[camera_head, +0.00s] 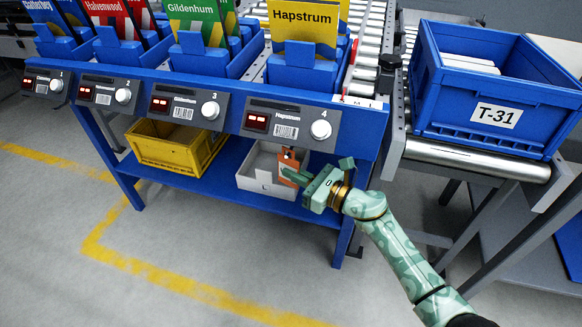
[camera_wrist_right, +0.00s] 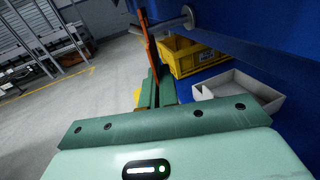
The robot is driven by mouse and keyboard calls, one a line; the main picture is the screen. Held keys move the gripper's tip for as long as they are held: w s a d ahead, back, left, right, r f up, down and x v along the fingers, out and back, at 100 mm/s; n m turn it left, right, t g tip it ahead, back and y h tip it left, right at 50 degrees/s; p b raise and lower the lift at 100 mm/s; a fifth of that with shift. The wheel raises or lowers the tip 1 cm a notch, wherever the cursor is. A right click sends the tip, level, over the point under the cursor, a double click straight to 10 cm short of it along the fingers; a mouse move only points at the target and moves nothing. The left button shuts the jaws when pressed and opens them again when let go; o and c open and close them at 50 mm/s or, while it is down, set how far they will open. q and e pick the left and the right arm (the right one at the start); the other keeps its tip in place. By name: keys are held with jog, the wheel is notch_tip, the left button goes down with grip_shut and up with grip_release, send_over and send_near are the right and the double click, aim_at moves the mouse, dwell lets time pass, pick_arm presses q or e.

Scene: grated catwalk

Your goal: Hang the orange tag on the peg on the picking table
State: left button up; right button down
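The orange tag (camera_head: 289,170) is upright in front of the picking table (camera_head: 362,119), below the Hapstrum station. My right gripper (camera_head: 296,178) is shut on its lower part. In the right wrist view the orange tag (camera_wrist_right: 147,45) shows nearly edge-on, rising from between the green fingers (camera_wrist_right: 157,92). A grey metal peg (camera_wrist_right: 165,23) with a round disc crosses the tag's upper part there. I cannot tell whether the peg passes through the tag's hole or only lies beside it. My left gripper is in neither view.
A yellow bin (camera_head: 177,148) and an open pale-grey box (camera_head: 257,172) sit on the lower shelf. Blue holders with seed packets (camera_head: 303,30) stand above. A blue T-31 tote (camera_head: 495,90) rests on the roller conveyor at right. The floor in front is clear.

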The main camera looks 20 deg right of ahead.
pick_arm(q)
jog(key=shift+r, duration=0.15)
pick_arm(e)
jog(key=shift+s+a+r, duration=0.1)
pick_arm(q)
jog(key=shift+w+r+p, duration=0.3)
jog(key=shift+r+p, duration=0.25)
jog(key=shift+p, duration=0.1)
pick_arm(e)
jog(key=shift+s+a+r, duration=0.45)
jog(key=shift+s, duration=0.25)
jog(key=shift+s+a, duration=0.1)
jog(key=shift+s, duration=0.05)
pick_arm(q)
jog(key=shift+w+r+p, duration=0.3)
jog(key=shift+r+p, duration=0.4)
pick_arm(e)
jog(key=shift+s+a, duration=0.6)
jog(key=shift+s, duration=0.3)
jog(key=shift+s+a, duration=0.55)
jog(key=shift+s, duration=0.3)
jog(key=shift+w, duration=0.1)
